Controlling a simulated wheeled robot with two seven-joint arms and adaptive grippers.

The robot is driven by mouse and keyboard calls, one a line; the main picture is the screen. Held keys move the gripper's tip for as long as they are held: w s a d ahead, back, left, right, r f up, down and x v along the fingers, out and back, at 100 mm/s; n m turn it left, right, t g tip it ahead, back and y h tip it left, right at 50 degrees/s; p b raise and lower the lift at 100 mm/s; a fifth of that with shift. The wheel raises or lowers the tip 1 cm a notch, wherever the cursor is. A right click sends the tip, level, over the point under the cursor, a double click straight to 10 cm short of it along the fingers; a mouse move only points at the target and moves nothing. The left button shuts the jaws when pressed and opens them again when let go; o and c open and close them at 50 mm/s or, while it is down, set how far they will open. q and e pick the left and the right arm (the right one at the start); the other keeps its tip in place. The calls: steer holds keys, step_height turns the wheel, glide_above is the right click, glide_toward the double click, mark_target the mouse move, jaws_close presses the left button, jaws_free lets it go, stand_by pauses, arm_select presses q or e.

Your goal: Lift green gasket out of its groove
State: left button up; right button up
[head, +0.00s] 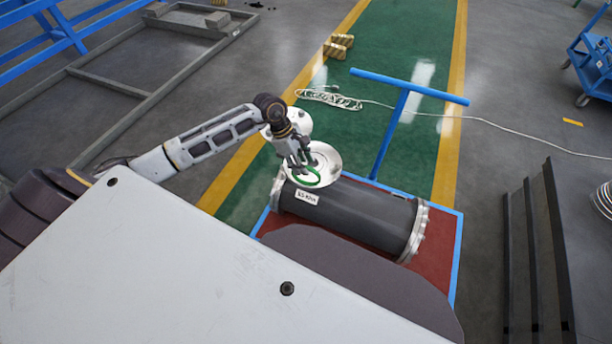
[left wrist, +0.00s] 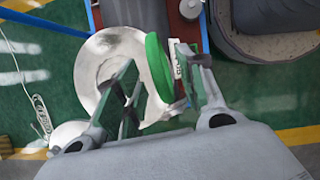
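The green gasket (head: 314,180) is a ring just below my left gripper (head: 302,164), in front of a pale round disc (head: 328,157). In the left wrist view the gasket (left wrist: 158,66) shows as a narrow, tilted oval, while the disc (left wrist: 93,62) shows its broad face. My left gripper (left wrist: 160,62) has its fingers apart, with the gasket in the gap, nearer the right finger. A strip of disc shows between the gasket and the left finger. The dark shell (head: 350,215) lies on its side. I cannot see whether any gasket edge is still in a groove.
A red platform (head: 437,262) with a blue edge lies under the shell. A blue T-shaped handle (head: 397,120) rises behind it. A pale cord (head: 335,98) lies coiled on the green floor. Dark upright panels (head: 545,250) stand at right.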

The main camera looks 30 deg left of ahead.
arm_select(q)
steer(key=shift+x, duration=1.45)
steer(key=shift+w, duration=0.1)
jaws_close()
